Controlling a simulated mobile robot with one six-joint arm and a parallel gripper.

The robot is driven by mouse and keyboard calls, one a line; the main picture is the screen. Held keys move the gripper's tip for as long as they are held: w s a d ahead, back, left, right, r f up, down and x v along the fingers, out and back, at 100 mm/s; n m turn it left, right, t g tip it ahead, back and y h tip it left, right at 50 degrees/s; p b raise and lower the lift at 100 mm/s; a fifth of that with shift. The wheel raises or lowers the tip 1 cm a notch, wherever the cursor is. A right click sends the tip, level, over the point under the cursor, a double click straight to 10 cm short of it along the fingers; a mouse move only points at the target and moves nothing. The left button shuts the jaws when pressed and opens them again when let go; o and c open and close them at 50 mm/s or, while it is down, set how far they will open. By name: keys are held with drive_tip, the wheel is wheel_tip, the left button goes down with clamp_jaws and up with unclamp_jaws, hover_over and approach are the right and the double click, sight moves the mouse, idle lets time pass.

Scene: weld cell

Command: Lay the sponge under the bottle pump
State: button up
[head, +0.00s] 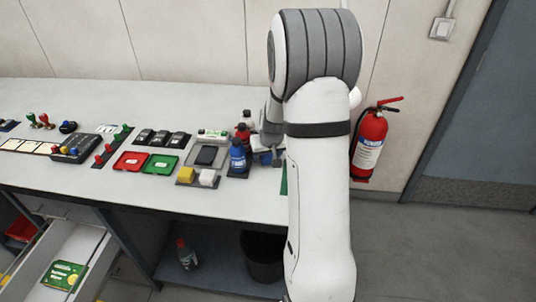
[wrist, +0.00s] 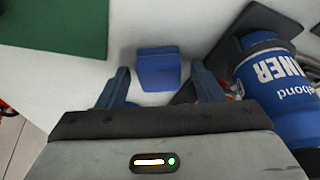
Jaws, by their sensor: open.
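A blue block (wrist: 157,70), which looks like a sponge, lies on the light bench top in the wrist view. My gripper (wrist: 160,87) is open, its two blue fingers on either side of the near end of the block; contact cannot be told. A blue bottle (wrist: 275,88) with white lettering is just right of the right finger. In the head view the blue bottle (head: 237,157) stands on a dark tray, with a red bottle (head: 243,133) behind it. My arm hides most of the gripper there, and the bottle pump cannot be made out clearly.
Red (head: 131,161) and green (head: 160,164) trays lie farther left. A green mat (wrist: 60,25) lies near the bench edge.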

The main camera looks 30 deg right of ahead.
drive_tip(key=d+v, duration=0.1)
drive_tip(key=v, duration=1.1)
drive_tip(key=s+a+r+n+g, duration=0.1)
drive_tip(key=s+a+r, duration=0.1)
drive_tip(key=s+a, duration=0.6)
drive_tip(key=s+a+r+n+g, duration=0.1)
drive_tip(key=s+a+r, duration=0.1)
drive_tip(key=s+a, duration=0.6)
drive_tip(key=s, duration=0.5)
drive_tip(key=shift+s+y, duration=0.2)
drive_tip(key=shift+y, duration=0.2)
drive_tip(key=shift+o, duration=0.5)
drive_tip(key=shift+a, duration=0.1)
drive_tip(key=w+d+f+m+t, duration=0.1)
drive_tip(key=w+d+f, duration=0.3)
drive_tip(key=w+d, duration=0.3)
drive_tip(key=w+d+f+m+h, duration=0.1)
drive_tip(key=w+d+f, duration=0.2)
drive_tip(key=w+d, duration=0.5)
drive_tip(key=w, duration=0.7)
drive_tip(key=shift+w+d+f+t+p, duration=0.2)
drive_tip(key=shift+w+f+t+p, duration=0.1)
drive_tip(key=shift+w+f+t, duration=0.1)
